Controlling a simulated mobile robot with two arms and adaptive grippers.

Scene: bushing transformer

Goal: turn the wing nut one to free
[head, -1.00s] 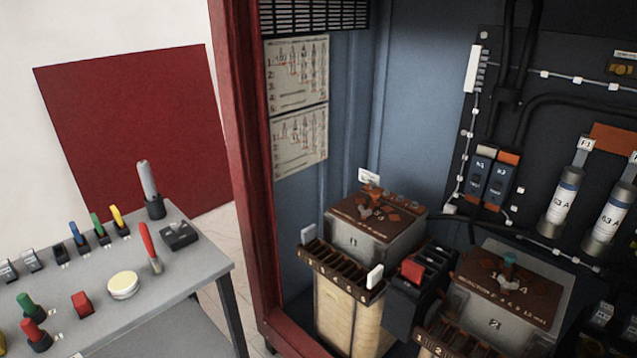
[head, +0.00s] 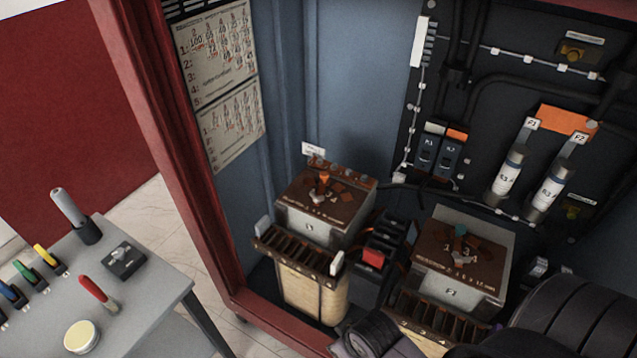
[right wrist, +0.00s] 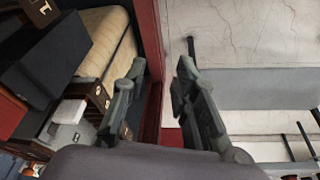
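An orange wing nut (head: 323,180) stands on the brown top plate of the left transformer unit (head: 318,208), at the back left of the cabinet. A teal wing nut (head: 460,230) sits on the similar plate of the right unit (head: 468,262). My right arm enters the head view at the bottom right, in front of the units; its fingers cannot be made out there. In the right wrist view my right gripper (right wrist: 158,80) is open and empty, with its two fingers apart. No wing nut is recognisable in that view. My left gripper is not in view.
A red cabinet post (head: 170,150) stands left of the units. A grey table (head: 150,290) with coloured tools is outside it. Fuses (head: 508,175) and switches (head: 440,155) are on the back panel. A dark block with a red part (head: 373,258) lies between the units.

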